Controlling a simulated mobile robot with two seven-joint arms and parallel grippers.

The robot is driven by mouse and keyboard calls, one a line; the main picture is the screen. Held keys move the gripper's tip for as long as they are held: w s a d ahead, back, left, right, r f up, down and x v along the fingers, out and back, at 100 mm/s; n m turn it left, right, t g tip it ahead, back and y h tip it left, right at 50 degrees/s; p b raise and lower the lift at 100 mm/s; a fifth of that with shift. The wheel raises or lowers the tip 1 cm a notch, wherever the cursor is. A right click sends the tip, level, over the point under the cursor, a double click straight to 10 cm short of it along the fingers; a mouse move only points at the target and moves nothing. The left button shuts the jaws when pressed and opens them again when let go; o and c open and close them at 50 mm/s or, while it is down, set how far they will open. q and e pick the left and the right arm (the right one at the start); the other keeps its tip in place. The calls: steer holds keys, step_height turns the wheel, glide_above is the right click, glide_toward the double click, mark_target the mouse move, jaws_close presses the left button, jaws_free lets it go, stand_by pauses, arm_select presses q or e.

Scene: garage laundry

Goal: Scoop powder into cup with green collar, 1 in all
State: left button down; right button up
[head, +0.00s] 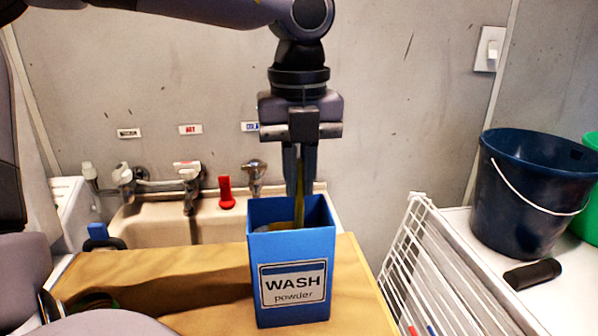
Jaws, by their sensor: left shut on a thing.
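A blue box labelled "WASH powder" (290,260) stands upright and open-topped on the wooden worktop. My left gripper (301,190) points straight down over the box, with its fingertips at about the opening. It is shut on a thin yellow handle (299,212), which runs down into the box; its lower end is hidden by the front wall. A round item with a green edge (97,301) shows at the lower left, mostly hidden behind my arm; I cannot tell whether it is the cup with the green collar. My right gripper is not in view.
At the right are a white wire rack (430,260), a dark blue bucket (525,195) and a black object (532,273).

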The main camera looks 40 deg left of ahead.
arm_select(q)
steer(key=shift+f+b, duration=1.3)
steer(key=shift+f, duration=0.1)
stand_by(0.4)
stand_by(0.7)
step_height(320, 180, up, 12)
steer(key=p, duration=0.9)
steer(key=shift+f, duration=0.1)
steer(key=shift+r, duration=1.15)
steer(key=shift+s, duration=0.1)
